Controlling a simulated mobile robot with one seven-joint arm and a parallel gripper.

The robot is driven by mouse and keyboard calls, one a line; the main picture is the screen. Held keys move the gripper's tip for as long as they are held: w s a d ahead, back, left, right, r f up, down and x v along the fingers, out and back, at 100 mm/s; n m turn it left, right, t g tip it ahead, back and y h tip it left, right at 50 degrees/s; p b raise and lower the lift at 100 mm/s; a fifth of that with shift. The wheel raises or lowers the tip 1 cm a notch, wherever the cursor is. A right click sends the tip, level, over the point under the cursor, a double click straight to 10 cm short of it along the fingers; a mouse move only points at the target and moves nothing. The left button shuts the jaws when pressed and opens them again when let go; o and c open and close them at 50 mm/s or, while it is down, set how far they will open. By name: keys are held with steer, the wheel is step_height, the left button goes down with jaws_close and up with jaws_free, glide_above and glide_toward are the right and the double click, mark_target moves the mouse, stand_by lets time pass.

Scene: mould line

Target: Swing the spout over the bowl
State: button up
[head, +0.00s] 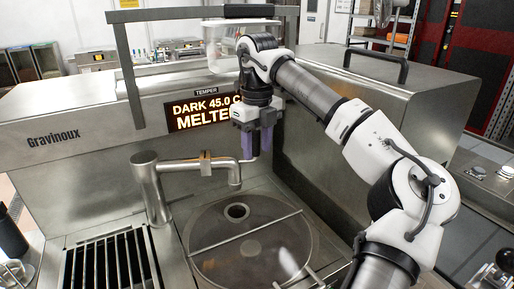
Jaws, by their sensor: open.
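The spout (182,165) is a steel pipe on a thick upright post at the left. It runs to the right, carries a brass-coloured block (205,163), and bends down at its right end. That end appears near the far rim of the round bowl (205,270); I cannot tell whether it is over the opening. The bowl has a cover with a small round hole and a thin bar across it. My gripper (257,152), with purple fingers, points down just right of the spout's end. It is open and seems empty; contact with the spout cannot be told.
A lit display (206,112) reading "MELTED" is on the machine's front panel behind my gripper. A slatted grate (108,262) lies left of the bowl. A tall metal frame (127,70) rises behind. A steel housing (400,110) stands at the right.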

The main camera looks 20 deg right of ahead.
step_height(320, 180, up, 13)
steer(key=p, duration=0.1)
steer(key=shift+f, duration=0.1)
stand_by(0.5)
